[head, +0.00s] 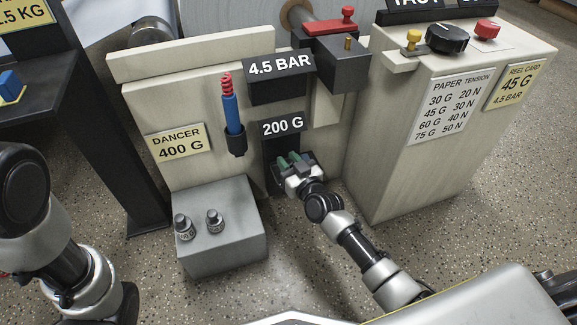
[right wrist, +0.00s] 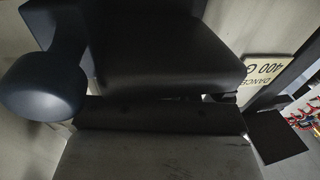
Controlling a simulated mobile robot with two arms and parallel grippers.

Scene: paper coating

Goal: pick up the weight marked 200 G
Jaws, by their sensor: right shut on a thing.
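My right gripper (head: 293,162) is just below that sign and shut on a dark thing there. The fingers cover most of this thing, and no mark on it can be read. The right wrist view shows large black shapes and a dark rounded knob (right wrist: 45,85) very close, but the fingertips cannot be made out. Two small grey weights, one left (head: 184,227) and one right (head: 214,221), stand on the grey block; their marks are not clear. My left gripper is out of view.
The grey block (head: 225,252) stands in front left of my right gripper. A "DANCER 400 G" sign (head: 178,145) and a blue and red spring piece (head: 231,110) are on the panel. A beige console (head: 390,165) stands close on the right. Speckled floor (head: 300,265) is open in front.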

